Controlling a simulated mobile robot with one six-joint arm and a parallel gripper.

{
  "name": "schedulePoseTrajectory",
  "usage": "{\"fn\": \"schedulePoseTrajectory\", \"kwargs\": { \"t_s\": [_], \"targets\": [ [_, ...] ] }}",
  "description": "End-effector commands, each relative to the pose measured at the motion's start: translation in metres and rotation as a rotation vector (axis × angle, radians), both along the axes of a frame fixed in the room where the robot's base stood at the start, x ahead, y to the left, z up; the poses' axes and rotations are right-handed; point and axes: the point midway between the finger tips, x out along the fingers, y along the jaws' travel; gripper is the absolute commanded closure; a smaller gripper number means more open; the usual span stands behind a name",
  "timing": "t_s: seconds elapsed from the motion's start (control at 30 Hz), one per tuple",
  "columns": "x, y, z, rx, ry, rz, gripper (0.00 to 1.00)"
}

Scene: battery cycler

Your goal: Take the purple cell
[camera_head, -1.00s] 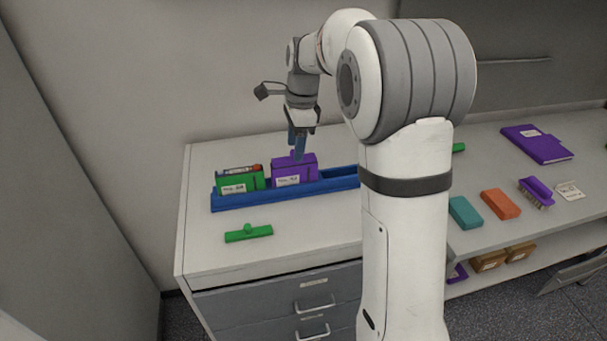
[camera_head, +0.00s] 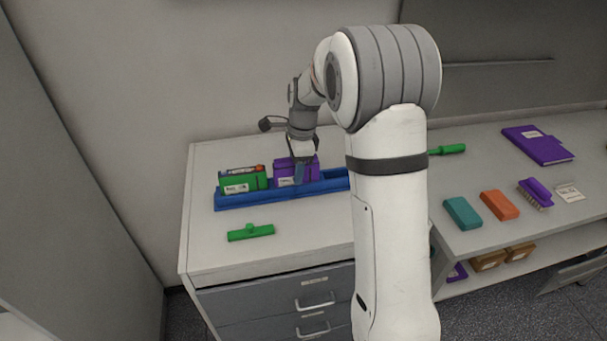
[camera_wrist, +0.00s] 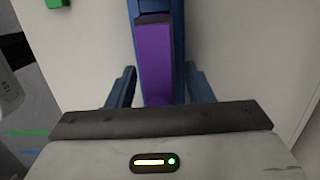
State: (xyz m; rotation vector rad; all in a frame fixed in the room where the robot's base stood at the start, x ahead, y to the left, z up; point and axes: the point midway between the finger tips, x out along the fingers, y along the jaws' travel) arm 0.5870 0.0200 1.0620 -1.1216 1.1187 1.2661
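The purple cell (camera_head: 283,166) stands upright in the blue tray (camera_head: 238,201), right of the green cell (camera_head: 243,183). In the wrist view, the purple cell (camera_wrist: 155,58) lies between the two spread fingers of my gripper (camera_wrist: 160,88). A gap shows on each side, so the gripper is open and not clamped. The cell's near end is partly hidden by the gripper body.
The tray's right part is empty.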

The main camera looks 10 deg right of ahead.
Motion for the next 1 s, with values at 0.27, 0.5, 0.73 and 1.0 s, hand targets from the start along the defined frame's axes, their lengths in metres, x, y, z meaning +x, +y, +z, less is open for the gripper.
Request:
{"fn": "schedulePoseTrajectory", "kwargs": {
  "t_s": [0.27, 0.5, 0.73, 1.0],
  "targets": [
    [0.0001, -0.0003, 0.0004, 0.0, 0.0, 0.0, 0.76],
    [0.0001, -0.0007, 0.0004, 0.0, 0.0, -0.001, 0.96],
    [0.0001, -0.0009, 0.0005, 0.0, -0.001, -0.001, 1.0],
    [0.0007, -0.0012, 0.0021, 0.0, -0.003, -0.001, 1.0]
  ]
}}
